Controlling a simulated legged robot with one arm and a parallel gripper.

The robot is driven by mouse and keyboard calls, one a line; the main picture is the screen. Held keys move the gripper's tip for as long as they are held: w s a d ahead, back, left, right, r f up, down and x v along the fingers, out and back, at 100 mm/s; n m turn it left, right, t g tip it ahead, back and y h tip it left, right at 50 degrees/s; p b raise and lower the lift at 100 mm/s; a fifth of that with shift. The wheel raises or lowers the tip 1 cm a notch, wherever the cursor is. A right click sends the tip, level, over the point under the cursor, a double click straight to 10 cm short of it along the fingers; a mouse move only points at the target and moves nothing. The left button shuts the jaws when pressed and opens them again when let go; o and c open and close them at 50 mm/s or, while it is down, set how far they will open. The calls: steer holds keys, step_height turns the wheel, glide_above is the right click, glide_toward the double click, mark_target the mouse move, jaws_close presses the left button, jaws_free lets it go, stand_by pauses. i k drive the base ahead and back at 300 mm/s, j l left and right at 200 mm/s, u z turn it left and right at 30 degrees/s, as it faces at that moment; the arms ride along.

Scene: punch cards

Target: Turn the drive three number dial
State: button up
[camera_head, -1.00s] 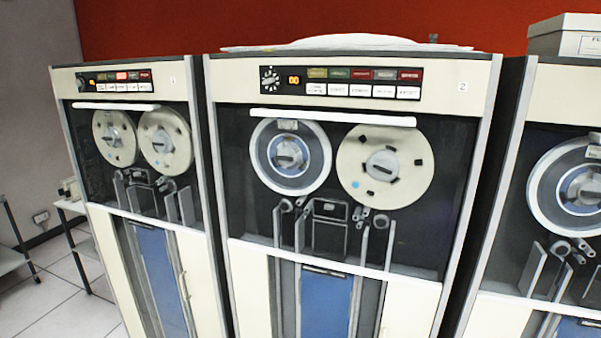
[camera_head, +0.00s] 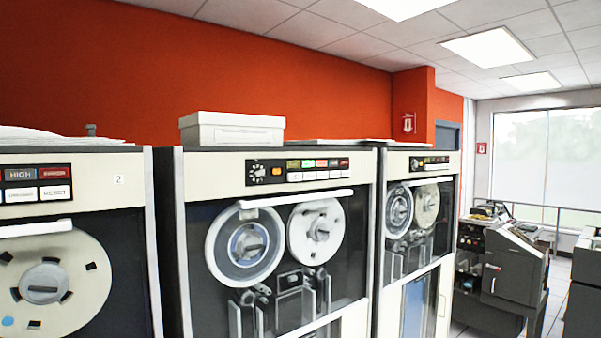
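A row of cream and black tape drives stands along the red wall. The drive at the left edge (camera_head: 130,165) carries a small label that reads 2. The drive in the middle (camera_head: 205,180) has a control panel with a round dial (camera_head: 258,170) at the panel's left end, beside a lit orange indicator. Its number label is not legible. A further drive (camera_head: 392,165) stands to its right, with a smaller dial (camera_head: 414,163) on its panel. My gripper is not in view.
A white box (camera_head: 232,129) sits on top of the middle drive. Papers lie on the drive tops. Dark office machines (camera_head: 510,265) stand at the right, before a large window (camera_head: 548,155). The drives stand close together in a row.

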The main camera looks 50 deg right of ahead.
mark_target(257, 172)
steer(key=z, duration=1.45)
